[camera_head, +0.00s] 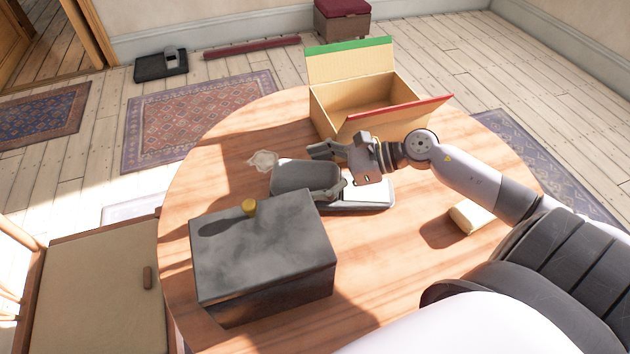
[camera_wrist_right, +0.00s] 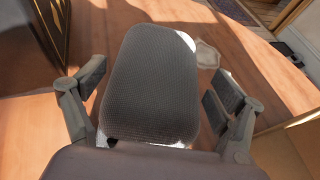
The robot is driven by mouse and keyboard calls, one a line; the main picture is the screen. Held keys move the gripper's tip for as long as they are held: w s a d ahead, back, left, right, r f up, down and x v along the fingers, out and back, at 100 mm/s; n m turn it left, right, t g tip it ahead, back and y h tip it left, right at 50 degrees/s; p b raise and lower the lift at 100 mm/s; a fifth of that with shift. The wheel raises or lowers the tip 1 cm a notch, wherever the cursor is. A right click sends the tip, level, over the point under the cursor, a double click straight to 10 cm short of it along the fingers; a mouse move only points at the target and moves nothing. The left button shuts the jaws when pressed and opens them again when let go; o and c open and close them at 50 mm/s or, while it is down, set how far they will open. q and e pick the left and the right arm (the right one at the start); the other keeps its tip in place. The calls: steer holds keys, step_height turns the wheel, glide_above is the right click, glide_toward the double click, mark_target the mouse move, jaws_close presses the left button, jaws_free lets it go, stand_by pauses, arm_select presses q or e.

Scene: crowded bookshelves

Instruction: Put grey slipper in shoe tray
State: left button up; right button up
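A grey slipper (camera_head: 305,177) lies on the round wooden table, with a dark grey woven toe and a pale inside showing to the right. Its toe fills the middle of the right wrist view (camera_wrist_right: 152,85). My right gripper (camera_head: 322,172) is over the slipper. In the wrist view (camera_wrist_right: 150,95) its fingers are wide apart, one on each side of the toe, with gaps between. A black tray (camera_head: 150,72), which looks like the shoe tray, lies on the floor at the far left, with a small grey item on it. My left gripper is not in view.
An open cardboard box (camera_head: 345,98) stands behind the gripper. A dark grey chest (camera_head: 265,250) with a yellow knob stands in front. A clear crumpled item (camera_head: 263,160) and a cream block (camera_head: 470,217) lie on the table (camera_head: 400,270).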

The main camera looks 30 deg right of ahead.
steer(key=c, duration=0.9)
